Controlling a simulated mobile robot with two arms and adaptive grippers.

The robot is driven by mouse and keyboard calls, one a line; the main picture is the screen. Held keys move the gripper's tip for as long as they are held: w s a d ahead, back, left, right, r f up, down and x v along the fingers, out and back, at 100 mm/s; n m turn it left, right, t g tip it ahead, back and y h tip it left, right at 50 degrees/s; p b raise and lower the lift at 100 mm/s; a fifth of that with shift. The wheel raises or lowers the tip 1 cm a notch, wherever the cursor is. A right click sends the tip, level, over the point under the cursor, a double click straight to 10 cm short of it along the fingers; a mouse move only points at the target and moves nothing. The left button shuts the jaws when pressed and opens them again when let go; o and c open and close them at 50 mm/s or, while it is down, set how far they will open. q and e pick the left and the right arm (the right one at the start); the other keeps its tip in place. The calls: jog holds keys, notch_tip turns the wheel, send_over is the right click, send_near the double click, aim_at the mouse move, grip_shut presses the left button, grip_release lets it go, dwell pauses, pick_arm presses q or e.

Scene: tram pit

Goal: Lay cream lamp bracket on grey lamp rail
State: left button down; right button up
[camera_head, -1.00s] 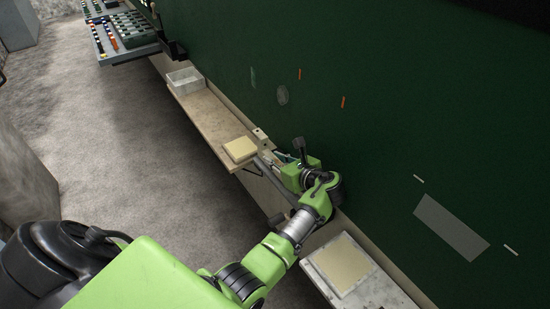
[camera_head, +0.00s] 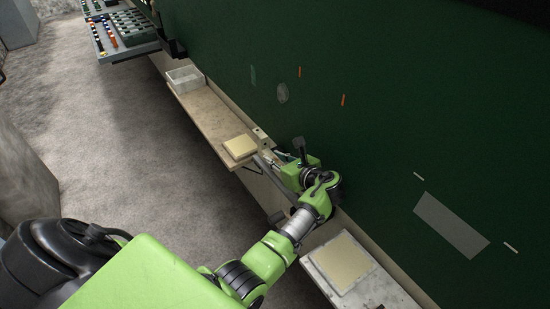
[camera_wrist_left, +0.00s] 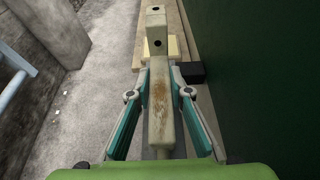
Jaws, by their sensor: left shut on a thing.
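The cream lamp bracket (camera_wrist_left: 161,105) is a worn bar with a brown stain and a holed block at its far end. In the head view its end (camera_head: 260,134) shows beside the shelf. My left gripper (camera_wrist_left: 160,94) has its teal pads on either side of the bar and is shut on it. In the head view this gripper (camera_head: 280,155) is close to the green wall, partly hidden by its own wrist. A grey bar, seemingly the grey lamp rail (camera_head: 267,183), runs below it; the bracket and gripper hide part of it. I cannot tell whether they touch. My right gripper is out of view.
A tan shelf (camera_head: 207,118) holds a cream square block (camera_head: 240,147) and a pale open box (camera_head: 185,79). A whitish stand with a cream pad (camera_head: 341,264) is at the lower right. The green wall (camera_head: 400,120) closes off the right side.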

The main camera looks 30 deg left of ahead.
pick_arm(q)
jog(key=shift+f, duration=0.25)
jog(key=c, duration=1.8)
grip_release()
jog(key=shift+o, duration=0.2)
jog(key=shift+f, duration=0.1)
notch_tip(320, 180, up, 10)
jog(key=shift+r, duration=0.1)
